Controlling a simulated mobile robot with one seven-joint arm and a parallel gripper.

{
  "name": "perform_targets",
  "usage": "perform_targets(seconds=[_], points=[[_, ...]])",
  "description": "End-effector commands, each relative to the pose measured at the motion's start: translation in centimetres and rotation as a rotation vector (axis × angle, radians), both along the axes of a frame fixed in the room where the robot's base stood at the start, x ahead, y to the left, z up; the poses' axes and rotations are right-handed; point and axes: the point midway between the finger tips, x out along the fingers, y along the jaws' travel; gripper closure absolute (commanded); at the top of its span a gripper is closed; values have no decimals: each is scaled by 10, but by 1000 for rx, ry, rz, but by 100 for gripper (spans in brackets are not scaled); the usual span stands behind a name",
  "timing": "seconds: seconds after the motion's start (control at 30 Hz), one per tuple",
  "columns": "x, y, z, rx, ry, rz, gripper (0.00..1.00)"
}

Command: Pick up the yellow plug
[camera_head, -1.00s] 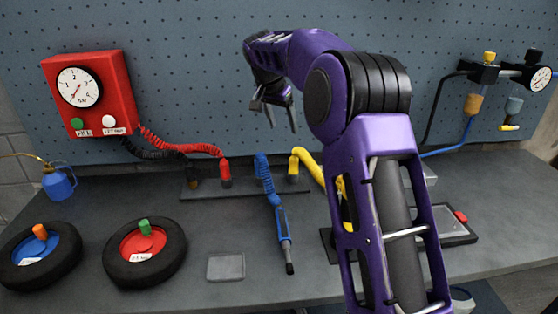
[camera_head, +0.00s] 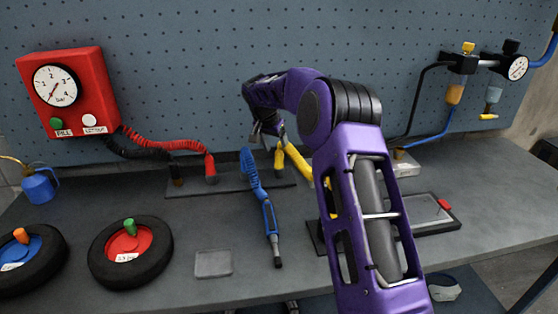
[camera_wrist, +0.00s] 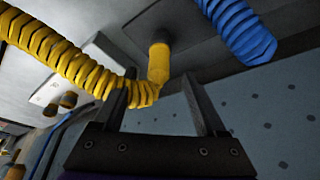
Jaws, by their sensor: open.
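The yellow plug (camera_head: 278,158) stands upright in a dark strip (camera_head: 225,183) at the back of the bench, with its yellow coiled hose (camera_head: 298,163) running off to the right. In the wrist view the plug (camera_wrist: 158,60) appears between and just beyond my fingertips. There the hose (camera_wrist: 62,55) bends away to the left, close by the left fingertip. My gripper (camera_head: 270,135) is open and empty, just above the plug in the head view. In the wrist view its two fingers (camera_wrist: 154,90) are spread apart. I cannot tell whether a finger touches the hose.
A red plug (camera_head: 210,168) stands in the strip to the left. A blue coiled hose (camera_head: 250,168) with a blue tool (camera_head: 268,215) lies close beside the yellow plug. The pegboard (camera_head: 220,60) rises right behind. Two wheels (camera_head: 92,255) and a grey pad (camera_head: 213,263) lie in front.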

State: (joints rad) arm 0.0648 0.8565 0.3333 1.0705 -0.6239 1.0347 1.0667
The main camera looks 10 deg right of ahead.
Motion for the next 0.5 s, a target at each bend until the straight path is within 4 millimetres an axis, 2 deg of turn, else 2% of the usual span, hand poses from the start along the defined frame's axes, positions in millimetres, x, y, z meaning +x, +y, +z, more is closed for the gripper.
perform_targets(seconds=[0.23, 0.5], points=[[9, -10, -35, 1, 3, 0, 26], [11, -12, -40, 1, 1, 0, 26]])
